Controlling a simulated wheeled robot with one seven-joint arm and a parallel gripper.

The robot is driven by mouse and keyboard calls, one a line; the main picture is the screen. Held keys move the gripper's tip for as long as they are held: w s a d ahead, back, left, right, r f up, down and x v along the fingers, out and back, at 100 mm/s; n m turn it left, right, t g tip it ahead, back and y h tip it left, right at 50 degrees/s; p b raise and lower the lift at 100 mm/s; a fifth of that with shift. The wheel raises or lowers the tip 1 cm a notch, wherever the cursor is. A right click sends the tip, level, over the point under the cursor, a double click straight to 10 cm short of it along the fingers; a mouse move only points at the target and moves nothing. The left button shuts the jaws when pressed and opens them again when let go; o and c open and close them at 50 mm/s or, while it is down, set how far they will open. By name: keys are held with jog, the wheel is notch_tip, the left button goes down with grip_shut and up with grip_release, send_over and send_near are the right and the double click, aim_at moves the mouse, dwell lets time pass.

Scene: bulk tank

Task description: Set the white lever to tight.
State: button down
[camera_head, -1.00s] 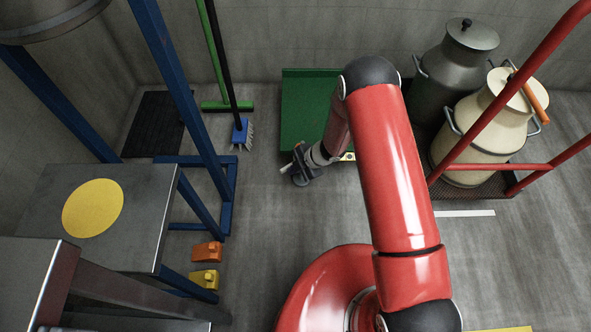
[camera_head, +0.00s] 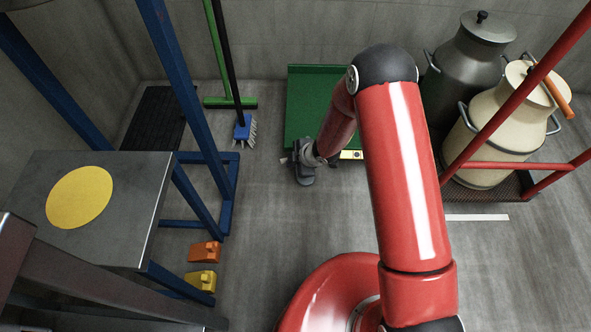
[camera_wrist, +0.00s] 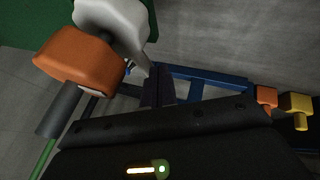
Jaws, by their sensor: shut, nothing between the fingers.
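What appears to be the white lever (camera_wrist: 112,22) is a pale piece at the top of the wrist view. It lies against an orange block (camera_wrist: 78,58) with a grey cylinder below it. Its narrow end points down toward the dark fingers of my gripper (camera_wrist: 158,82); I cannot tell whether they touch. My gripper is shut and empty.
A blue frame (camera_head: 226,192) stands left of my gripper, by a metal table (camera_head: 125,185). Orange (camera_head: 205,252) and yellow (camera_head: 201,280) blocks lie on the floor. Brooms lean behind, near a green panel (camera_head: 312,105). Milk cans (camera_head: 490,130) stand at right behind red rails.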

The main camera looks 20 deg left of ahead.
jog(key=shift+w+a, duration=0.5)
jog(key=shift+a, duration=0.1)
jog(key=shift+w+a, duration=0.1)
dwell(0.5)
